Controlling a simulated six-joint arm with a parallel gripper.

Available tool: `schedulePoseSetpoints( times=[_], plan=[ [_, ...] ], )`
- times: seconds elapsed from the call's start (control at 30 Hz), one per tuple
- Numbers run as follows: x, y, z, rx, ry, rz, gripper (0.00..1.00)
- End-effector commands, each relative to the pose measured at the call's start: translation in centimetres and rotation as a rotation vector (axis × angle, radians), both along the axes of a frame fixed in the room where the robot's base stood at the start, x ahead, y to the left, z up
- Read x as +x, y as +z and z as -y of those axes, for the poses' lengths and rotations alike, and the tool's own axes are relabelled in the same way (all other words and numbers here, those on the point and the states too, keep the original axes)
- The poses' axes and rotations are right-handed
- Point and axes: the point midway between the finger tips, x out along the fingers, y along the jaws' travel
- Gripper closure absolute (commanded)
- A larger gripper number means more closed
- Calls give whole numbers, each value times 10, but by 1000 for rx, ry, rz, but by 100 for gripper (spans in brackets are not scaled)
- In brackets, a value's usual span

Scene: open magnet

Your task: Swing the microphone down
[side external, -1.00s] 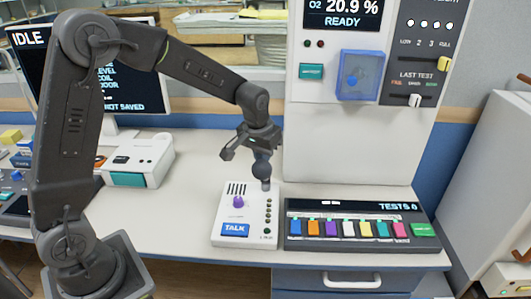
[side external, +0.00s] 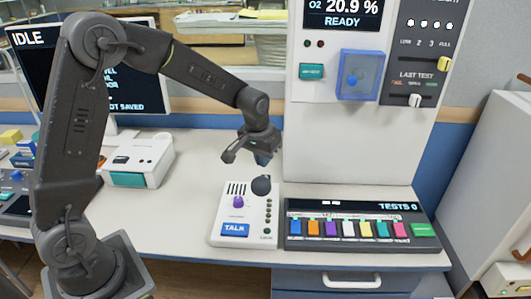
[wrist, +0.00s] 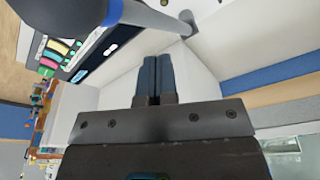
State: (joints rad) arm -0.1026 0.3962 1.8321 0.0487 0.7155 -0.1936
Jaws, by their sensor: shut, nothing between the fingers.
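The microphone is a dark ball (side external: 261,185) on a stalk at the white talk box (side external: 232,214). In the side external view the ball hangs low over the upper right part of the box; its stalk is mostly hidden there. In the wrist view the microphone's blue-grey ball (wrist: 88,10) and grey stalk (wrist: 150,17) cross the top left. My gripper (side external: 263,160) is above and slightly behind the ball, apart from it in the picture. In the wrist view its two fingers (wrist: 158,75) are shut together with nothing between them.
A panel of coloured keys (side external: 362,228) lies right of the talk box. A tall white cabinet (side external: 350,150) stands behind it. A small white printer-like box (side external: 140,158) and a monitor (side external: 125,85) are at left.

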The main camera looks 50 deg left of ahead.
Motion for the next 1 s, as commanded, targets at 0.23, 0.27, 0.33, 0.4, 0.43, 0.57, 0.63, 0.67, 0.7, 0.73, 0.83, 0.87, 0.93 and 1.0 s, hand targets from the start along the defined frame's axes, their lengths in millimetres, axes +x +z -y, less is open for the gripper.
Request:
schedulePoseSetpoints(
  times=[0.23, 0.27, 0.33, 0.4, 0.43, 0.57, 0.63, 0.67, 0.7, 0.73, 0.83, 0.87, 0.93, 1.0],
  plan=[
    [5, 1, -6, 0, 0, -1, 100],
    [5, 2, -6, 0, 0, -1, 100],
    [6, 7, -6, 0, 0, 1, 100],
    [6, 14, -6, 0, 0, 3, 100],
    [6, 17, -6, 0, 0, 3, 100],
    [5, 29, -5, -1, 0, 1, 100],
    [6, 36, -5, 0, 0, 3, 100],
    [6, 39, -5, 0, 0, 2, 100],
    [6, 42, -5, 0, 0, 2, 100],
    [6, 45, -5, 0, 0, 2, 100],
    [5, 55, -5, 0, 0, 2, 100],
    [6, 58, -5, 0, 0, 3, 100],
    [6, 64, -5, 0, 0, 2, 100],
    [6, 71, -5, -1, 0, 1, 100]
  ],
)
